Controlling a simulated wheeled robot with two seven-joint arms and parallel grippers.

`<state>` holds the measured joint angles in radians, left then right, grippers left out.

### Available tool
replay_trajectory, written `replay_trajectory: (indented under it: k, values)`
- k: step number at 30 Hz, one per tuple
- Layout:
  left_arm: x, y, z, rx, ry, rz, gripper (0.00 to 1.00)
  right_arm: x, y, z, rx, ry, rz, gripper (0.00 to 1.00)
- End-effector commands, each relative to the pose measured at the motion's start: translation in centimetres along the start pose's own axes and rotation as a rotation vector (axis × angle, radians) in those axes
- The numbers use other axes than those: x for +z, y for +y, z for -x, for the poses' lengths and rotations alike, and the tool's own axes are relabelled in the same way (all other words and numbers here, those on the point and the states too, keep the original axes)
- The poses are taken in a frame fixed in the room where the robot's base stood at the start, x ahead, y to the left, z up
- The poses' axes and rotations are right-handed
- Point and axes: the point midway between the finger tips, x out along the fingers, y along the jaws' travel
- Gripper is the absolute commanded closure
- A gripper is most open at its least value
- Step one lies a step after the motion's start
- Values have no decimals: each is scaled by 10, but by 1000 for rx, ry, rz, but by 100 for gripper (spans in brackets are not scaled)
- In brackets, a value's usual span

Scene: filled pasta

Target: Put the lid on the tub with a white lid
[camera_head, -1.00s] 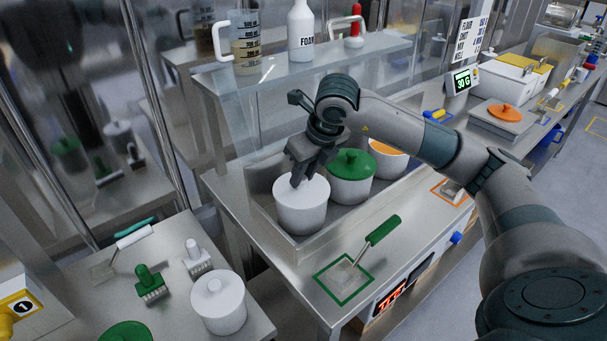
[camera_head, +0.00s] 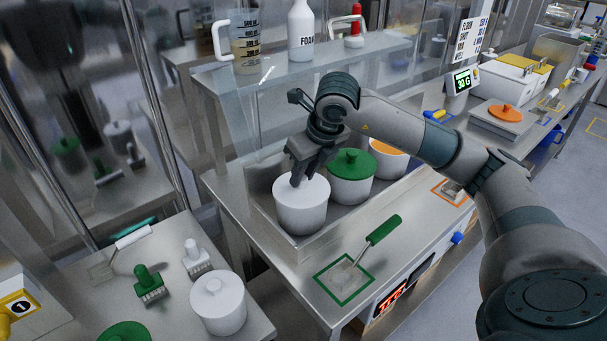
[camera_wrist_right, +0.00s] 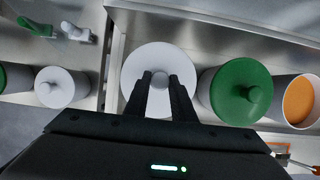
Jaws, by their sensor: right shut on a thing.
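The white tub (camera_head: 302,213) stands at the left end of the sunken steel tray on the counter, beside a green-lidded tub. Its white lid (camera_head: 312,186) lies on top of it; it also shows in the right wrist view (camera_wrist_right: 150,65). From here the lid looks level and seated on the rim, though the far side is hidden. My right gripper (camera_head: 298,180) is above the tub, shut on the lid's knob (camera_wrist_right: 160,80). My left gripper is not in view.
The green-lidded tub (camera_head: 350,180) and a tub with orange contents (camera_head: 388,160) stand to the right in the tray (camera_head: 262,208). A green-handled scraper (camera_head: 383,230) lies in front. Another white-lidded tub (camera_head: 218,308) stands on the side table. A glass-fronted shelf (camera_head: 290,75) rises behind.

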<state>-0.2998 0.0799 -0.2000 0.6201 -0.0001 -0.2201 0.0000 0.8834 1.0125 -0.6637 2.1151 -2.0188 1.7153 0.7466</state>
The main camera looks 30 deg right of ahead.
Motion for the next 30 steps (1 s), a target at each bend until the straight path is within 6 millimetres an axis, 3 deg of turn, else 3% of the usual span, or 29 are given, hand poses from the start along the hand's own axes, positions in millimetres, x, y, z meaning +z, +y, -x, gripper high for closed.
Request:
replay_trajectory:
  k: [11,12,15,21,24,30]
  values:
    - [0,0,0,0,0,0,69,0,0,0,0,0,0,100]
    - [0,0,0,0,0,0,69,0,0,0,0,0,0,75]
    - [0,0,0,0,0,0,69,0,0,0,0,0,0,55]
    - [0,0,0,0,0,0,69,0,0,0,0,1,0,55]
    - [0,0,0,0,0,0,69,0,0,0,0,1,0,37]
    - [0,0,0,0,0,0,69,0,0,0,0,1,0,37]
